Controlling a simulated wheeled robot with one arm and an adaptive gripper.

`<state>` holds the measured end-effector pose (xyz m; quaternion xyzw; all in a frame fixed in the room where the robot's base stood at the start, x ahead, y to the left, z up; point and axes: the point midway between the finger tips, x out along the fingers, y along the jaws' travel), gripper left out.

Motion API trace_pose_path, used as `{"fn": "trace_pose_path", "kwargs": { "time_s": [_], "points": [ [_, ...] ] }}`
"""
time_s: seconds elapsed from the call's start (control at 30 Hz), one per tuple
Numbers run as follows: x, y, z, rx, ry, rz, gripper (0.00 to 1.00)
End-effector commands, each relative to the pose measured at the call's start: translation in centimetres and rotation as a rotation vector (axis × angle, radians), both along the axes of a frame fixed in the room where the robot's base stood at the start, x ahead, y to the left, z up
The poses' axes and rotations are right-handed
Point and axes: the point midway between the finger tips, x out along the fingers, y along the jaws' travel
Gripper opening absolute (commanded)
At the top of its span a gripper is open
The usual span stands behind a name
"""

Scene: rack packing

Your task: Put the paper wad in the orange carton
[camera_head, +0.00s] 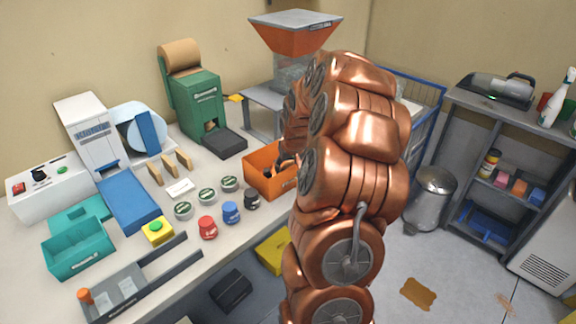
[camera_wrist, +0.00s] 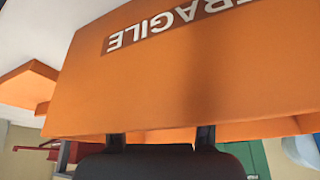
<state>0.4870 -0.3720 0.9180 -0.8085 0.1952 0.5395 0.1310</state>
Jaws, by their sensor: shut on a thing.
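The orange carton (camera_head: 262,183) stands on the bench, partly hidden by my copper arm. In the wrist view its outer wall (camera_wrist: 150,90), with upside-down "FRAGILE" lettering, fills most of the picture. My gripper (camera_head: 285,163) is at the carton's opening in the head view. In the wrist view its two dark fingers (camera_wrist: 160,138) pass behind the carton's wall, set apart. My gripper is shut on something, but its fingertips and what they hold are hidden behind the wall. I cannot make out the paper wad in either view.
Several jars (camera_head: 208,228) stand left of the carton. A dark tray (camera_head: 224,143) and a green dispenser (camera_head: 197,103) are behind it. A grey stand with an orange hopper (camera_head: 293,36) is at the back. A metal bin (camera_head: 431,196) stands on the floor at right.

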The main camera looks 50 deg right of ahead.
Motion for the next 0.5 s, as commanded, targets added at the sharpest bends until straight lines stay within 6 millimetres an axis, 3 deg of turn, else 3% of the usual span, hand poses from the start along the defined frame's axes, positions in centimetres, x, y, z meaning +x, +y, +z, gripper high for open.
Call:
{"fn": "trace_pose_path", "kwargs": {
  "time_s": [0.23,0.5],
  "points": [
    [-0.01,-0.01,-0.02,0.0,0.0,0.0,0.79],
    [-0.01,0.0,-0.03,0.0,0.001,0.0,0.8]
  ]
}}
